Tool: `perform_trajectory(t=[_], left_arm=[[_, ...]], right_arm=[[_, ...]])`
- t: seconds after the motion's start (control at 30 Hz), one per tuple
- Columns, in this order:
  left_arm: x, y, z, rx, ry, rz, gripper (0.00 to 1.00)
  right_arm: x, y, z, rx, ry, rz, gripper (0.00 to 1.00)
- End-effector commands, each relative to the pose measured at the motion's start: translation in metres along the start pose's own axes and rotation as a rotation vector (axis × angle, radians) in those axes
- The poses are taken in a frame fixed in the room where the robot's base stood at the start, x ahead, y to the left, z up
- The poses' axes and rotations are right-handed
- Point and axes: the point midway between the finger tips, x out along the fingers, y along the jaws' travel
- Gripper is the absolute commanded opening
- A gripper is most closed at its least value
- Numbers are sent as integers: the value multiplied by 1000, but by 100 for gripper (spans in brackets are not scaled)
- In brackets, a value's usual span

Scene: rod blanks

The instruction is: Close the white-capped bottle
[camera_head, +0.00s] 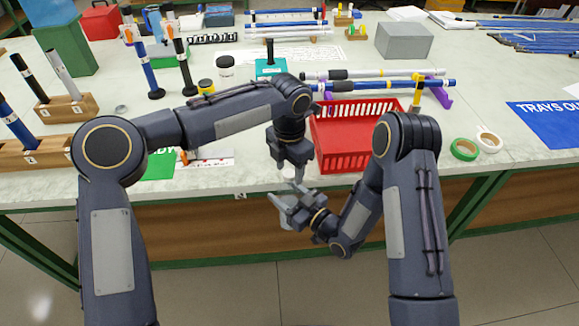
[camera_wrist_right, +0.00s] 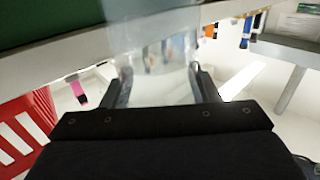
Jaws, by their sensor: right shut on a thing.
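My right gripper (camera_head: 285,203) is in front of the table's front edge, shut on a clear, see-through bottle (camera_head: 286,222). In the right wrist view the clear bottle (camera_wrist_right: 155,65) stands between the two fingers, and things behind show through it. My left gripper (camera_head: 296,178) points down just above the right one, at the table edge. A small whitish piece (camera_head: 288,173), perhaps the white cap, shows at its fingertips. I cannot tell whether the left fingers are shut on it, or whether it touches the bottle. The bottle's mouth is not clearly visible.
A red basket (camera_head: 352,160) is close behind and right of the grippers. Rods in wooden holders (camera_head: 66,107) stand at left. Tape rolls (camera_head: 465,149) lie at right.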

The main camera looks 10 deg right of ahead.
Motion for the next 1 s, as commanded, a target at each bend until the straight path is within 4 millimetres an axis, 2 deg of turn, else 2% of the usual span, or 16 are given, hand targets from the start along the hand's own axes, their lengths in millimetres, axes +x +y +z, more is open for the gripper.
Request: perform_trajectory(t=[0.27,0.6,0.87,1.0], left_arm=[[-4,0,0,0,0,-1,49],[-42,0,0,-1,1,-1,49],[-45,0,0,0,1,-1,49],[-45,0,0,-19,2,0,46]], right_arm=[[0,0,-1,0,3,0,0],[0,0,-1,0,3,0,0],[0,0,-1,0,3,0,0],[0,0,-1,0,3,0,0]])
